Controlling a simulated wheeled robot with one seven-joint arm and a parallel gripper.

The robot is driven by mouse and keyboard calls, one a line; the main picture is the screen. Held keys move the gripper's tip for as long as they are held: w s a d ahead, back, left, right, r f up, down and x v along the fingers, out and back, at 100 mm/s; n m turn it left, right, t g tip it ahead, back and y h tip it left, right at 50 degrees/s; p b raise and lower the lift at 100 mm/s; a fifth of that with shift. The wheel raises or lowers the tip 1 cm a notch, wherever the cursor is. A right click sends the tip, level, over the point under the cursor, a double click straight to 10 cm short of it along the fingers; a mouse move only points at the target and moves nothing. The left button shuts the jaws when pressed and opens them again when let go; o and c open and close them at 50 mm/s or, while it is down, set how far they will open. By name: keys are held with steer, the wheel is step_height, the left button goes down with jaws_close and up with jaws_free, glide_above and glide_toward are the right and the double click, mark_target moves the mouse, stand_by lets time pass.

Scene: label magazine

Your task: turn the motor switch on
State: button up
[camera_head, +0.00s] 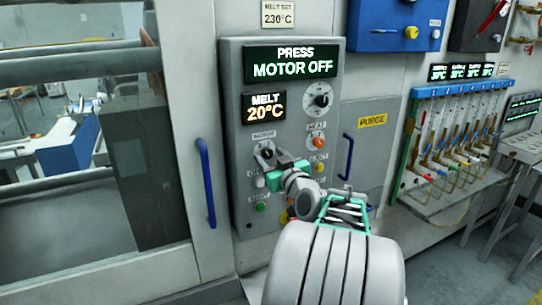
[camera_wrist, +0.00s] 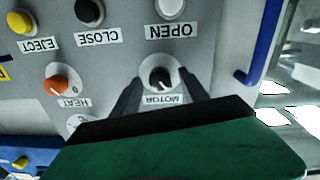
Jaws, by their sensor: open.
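The motor switch (camera_wrist: 161,78) is a black knob on a white round plate, with a MOTOR label beside it in the wrist view. My gripper (camera_wrist: 160,85) is open, with one dark finger on each side of the knob. I cannot tell whether the fingers touch it. In the head view my gripper (camera_head: 268,155) is at the left part of the grey control panel (camera_head: 236,100) and largely hides the switch. The upper display (camera_head: 293,64) reads PRESS MOTOR OFF.
The orange HEAT knob (camera_wrist: 57,85), yellow EJECT button (camera_wrist: 20,21), black CLOSE button (camera_wrist: 89,11) and white OPEN button (camera_wrist: 170,7) are nearby. A MELT display (camera_head: 265,108) reads 20°C. A blue door handle (camera_head: 206,183) stands left of the panel.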

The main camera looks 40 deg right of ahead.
jaws_close()
stand_by(0.4)
stand_by(0.4)
steer(key=m+b, duration=0.1)
steer(key=m, duration=0.1)
steer(key=shift+f+m+b, duration=0.1)
steer(key=shift+m+b, duration=0.25)
steer(key=shift+m, duration=0.05)
steer(key=m+b, duration=0.1)
steer(key=m, duration=0.6)
steer(key=shift+r+m, duration=0.2)
steer(key=shift+m, duration=1.7)
